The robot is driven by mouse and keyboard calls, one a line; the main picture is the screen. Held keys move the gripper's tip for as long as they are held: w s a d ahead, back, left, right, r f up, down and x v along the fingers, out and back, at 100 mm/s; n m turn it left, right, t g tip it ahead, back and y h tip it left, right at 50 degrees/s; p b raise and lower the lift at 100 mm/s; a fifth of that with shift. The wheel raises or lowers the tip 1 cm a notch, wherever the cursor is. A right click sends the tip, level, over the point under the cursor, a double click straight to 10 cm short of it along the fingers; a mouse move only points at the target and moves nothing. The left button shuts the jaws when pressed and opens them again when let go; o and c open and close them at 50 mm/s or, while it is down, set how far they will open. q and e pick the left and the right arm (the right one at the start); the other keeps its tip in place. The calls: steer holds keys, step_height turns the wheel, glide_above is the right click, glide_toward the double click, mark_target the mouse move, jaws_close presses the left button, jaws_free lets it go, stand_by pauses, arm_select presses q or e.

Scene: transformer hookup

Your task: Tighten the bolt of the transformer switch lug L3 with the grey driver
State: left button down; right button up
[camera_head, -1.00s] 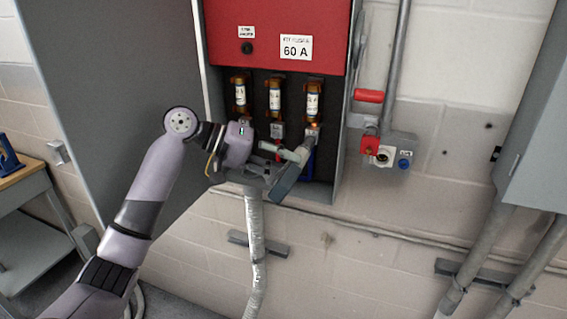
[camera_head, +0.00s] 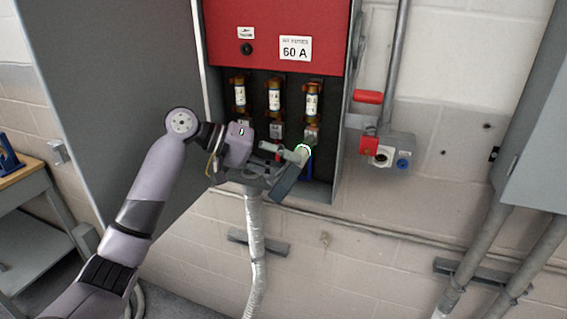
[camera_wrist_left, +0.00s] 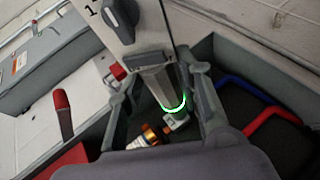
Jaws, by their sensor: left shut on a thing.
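My left gripper (camera_head: 284,172) is at the lower right part of the open switch box, shut on the grey driver (camera_head: 296,156). In the left wrist view the driver (camera_wrist_left: 156,75) sits between the two fingers (camera_wrist_left: 162,108). A bright green ring glows around its tip. The tip is at the switch lug L3 (camera_head: 311,135), below the rightmost fuse (camera_head: 312,100). In the wrist view the lug (camera_wrist_left: 177,122) shows just past the ring. The bolt itself is hidden by the driver. My right gripper is not in view.
The box has a red cover (camera_head: 275,30) above and a grey side wall (camera_head: 338,140) close to the right of the gripper. A red handle (camera_head: 368,96) sticks out at right. The grey door (camera_head: 100,90) stands open at left. Blue (camera_wrist_left: 245,90) and red (camera_wrist_left: 272,118) cables run nearby.

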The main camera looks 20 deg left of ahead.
mark_target(279, 173)
arm_select(q)
steer(key=shift+w+r+p, duration=0.15)
steer(key=shift+w+p, duration=0.15)
steer(key=shift+p, duration=0.45)
stand_by(1.2)
steer(key=shift+s, duration=0.1)
stand_by(0.4)
steer(key=shift+s, duration=2.1)
